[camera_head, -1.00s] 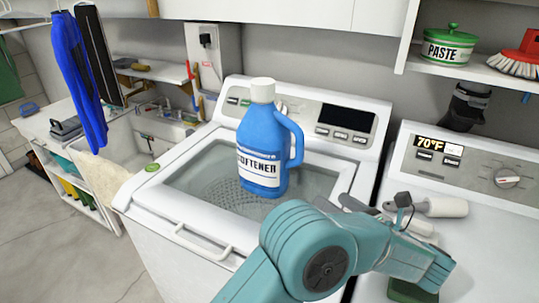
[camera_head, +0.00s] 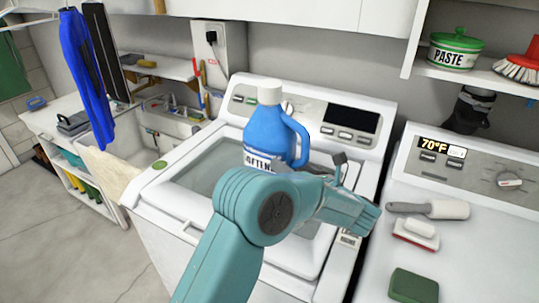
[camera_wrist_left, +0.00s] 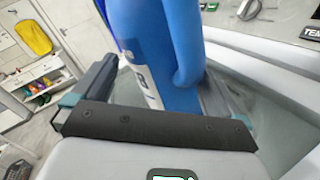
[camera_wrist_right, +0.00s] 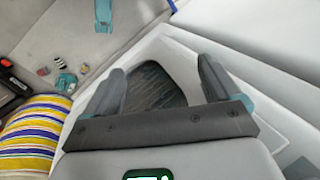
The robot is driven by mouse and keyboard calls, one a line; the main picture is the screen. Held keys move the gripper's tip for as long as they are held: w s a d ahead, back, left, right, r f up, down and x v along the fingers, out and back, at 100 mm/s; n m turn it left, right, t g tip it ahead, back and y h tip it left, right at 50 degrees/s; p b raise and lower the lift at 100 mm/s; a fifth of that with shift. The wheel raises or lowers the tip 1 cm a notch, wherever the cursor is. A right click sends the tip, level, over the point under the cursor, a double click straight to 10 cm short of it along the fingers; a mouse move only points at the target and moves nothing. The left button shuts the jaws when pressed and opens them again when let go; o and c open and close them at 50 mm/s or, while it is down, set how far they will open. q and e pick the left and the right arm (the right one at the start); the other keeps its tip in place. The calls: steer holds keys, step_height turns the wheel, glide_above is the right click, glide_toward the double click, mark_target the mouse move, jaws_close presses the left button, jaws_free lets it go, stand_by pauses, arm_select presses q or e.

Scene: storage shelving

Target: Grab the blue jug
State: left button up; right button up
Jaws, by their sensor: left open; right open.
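The blue jug (camera_head: 268,130) with a white cap and a label stands upright on the glass lid of the white washer. My teal arm hides its lower part in the head view. My left gripper (camera_head: 322,170) is beside the jug's handle side, its fingers mostly hidden by my arm. In the left wrist view, my left gripper (camera_wrist_left: 160,72) is open, with the jug (camera_wrist_left: 155,45) between its fingers; contact cannot be told. My right gripper (camera_wrist_right: 160,70) is open and empty in the right wrist view.
The washer (camera_head: 185,175) has a raised control panel behind the jug. On the machine to the right lie a scraper (camera_head: 440,209), a brush (camera_head: 415,233) and a green sponge (camera_head: 413,286). A shelf above holds a paste pot (camera_head: 455,48). A striped cloth (camera_wrist_right: 32,130) is below my right gripper.

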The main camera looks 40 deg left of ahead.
arm_select(q)
steer(key=shift+w+f, duration=0.1)
steer(key=shift+w, duration=0.1)
steer(key=shift+s+a, duration=0.1)
steer(key=c, duration=1.5)
steer(key=shift+w, duration=0.2)
jaws_close()
steer(key=shift+s, duration=0.15)
steer(key=shift+r, duration=0.2)
